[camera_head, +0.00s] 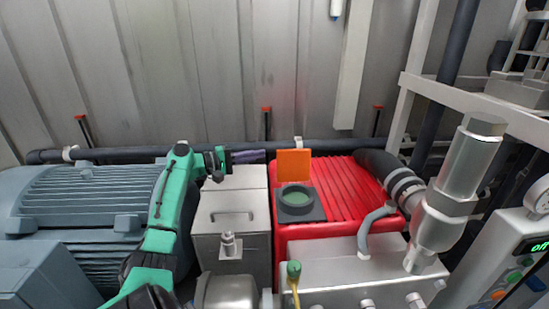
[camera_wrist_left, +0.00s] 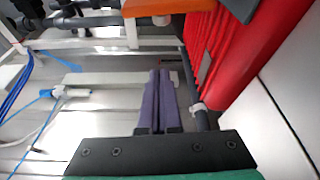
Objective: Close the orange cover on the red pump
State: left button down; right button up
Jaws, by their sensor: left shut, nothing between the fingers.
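The red pump (camera_head: 345,188) stands right of centre in the head view, with a ribbed top. The orange cover (camera_head: 294,164) stands upright, open, at the back of a dark square base (camera_head: 313,212) with a round greenish port (camera_head: 296,196) on the pump's top left. My left gripper (camera_head: 262,156) is left of the cover, its purple fingers pointing right toward it and apart from it. In the left wrist view the fingers (camera_wrist_left: 159,73) are together and empty, and the red pump (camera_wrist_left: 240,50) is at the upper right. My right gripper is out of view.
A grey metal box (camera_head: 231,215) lies below my left gripper. A dark pipe (camera_head: 110,154) runs along the wall behind. A silver cylinder (camera_head: 455,185) and hose stand right of the pump, and a control panel (camera_head: 520,260) is at the far right.

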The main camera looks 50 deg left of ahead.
aim_at(293, 163)
pick_arm(q)
jog(key=p+x, duration=0.1)
jog(key=x, duration=0.8)
jog(key=s+d+p, duration=0.1)
jog(key=d+p, duration=0.1)
jog(key=s+d+p, duration=0.1)
jog(key=shift+s+d+r, duration=0.15)
jog(key=shift+s+r, duration=0.15)
jog(key=shift+s, duration=0.05)
